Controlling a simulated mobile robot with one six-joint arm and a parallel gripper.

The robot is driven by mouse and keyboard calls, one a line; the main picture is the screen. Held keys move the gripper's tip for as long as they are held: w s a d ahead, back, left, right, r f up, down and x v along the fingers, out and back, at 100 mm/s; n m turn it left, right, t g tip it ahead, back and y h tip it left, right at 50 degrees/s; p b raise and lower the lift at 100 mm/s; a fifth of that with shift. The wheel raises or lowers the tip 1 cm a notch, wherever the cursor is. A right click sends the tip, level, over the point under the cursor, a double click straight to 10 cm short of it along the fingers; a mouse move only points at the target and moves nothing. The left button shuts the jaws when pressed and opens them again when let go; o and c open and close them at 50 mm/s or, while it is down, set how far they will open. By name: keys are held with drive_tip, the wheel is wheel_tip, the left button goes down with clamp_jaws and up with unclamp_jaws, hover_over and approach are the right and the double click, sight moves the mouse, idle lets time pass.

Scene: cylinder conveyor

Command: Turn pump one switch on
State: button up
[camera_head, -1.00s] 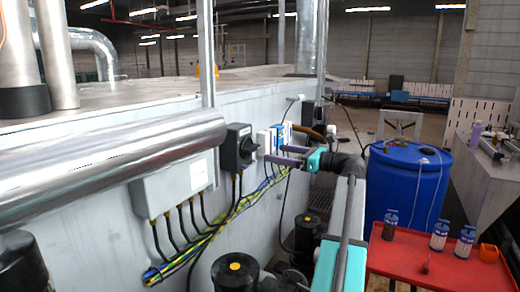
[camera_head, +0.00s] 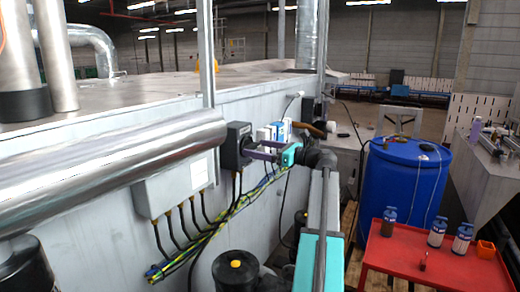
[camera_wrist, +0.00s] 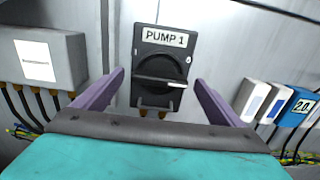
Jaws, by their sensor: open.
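The pump one switch is a dark grey box on the pale wall, seen in the head view (camera_head: 234,150). In the wrist view its white label reads PUMP 1, and its black rotary knob (camera_wrist: 160,72) has a handle with a pale mark lying about horizontal. My gripper (camera_wrist: 159,78) is open, its purple fingers spread left and right of the box in the wrist view with nothing between them. In the head view my gripper (camera_head: 255,150) is close in front of the switch; whether it touches cannot be told.
A grey junction box (camera_head: 175,187) with cables is left of the switch. White and blue boxes (camera_wrist: 298,107) are to its right. A large metal pipe (camera_head: 110,170) runs in front of the wall. A blue barrel (camera_head: 400,190) and red table (camera_head: 405,260) stand at right.

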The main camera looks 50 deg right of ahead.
drive_tip(key=shift+d, duration=0.1)
drive_tip(key=c, duration=1.1)
drive_tip(key=shift+o, duration=0.2)
drive_tip(key=n+b, duration=0.3)
drive_tip(key=n, duration=0.2)
drive_tip(key=shift+f, duration=0.2)
drive_tip(key=n+b, duration=0.3)
drive_tip(key=n, duration=0.2)
drive_tip(key=shift+r+b, duration=0.1)
drive_tip(key=shift+b, duration=0.25)
drive_tip(key=shift+n, duration=0.3)
drive_tip(key=o, duration=1.1)
drive_tip(key=shift+a, duration=0.2)
drive_tip(key=shift+c, duration=0.2)
drive_tip(key=shift+s, duration=0.2)
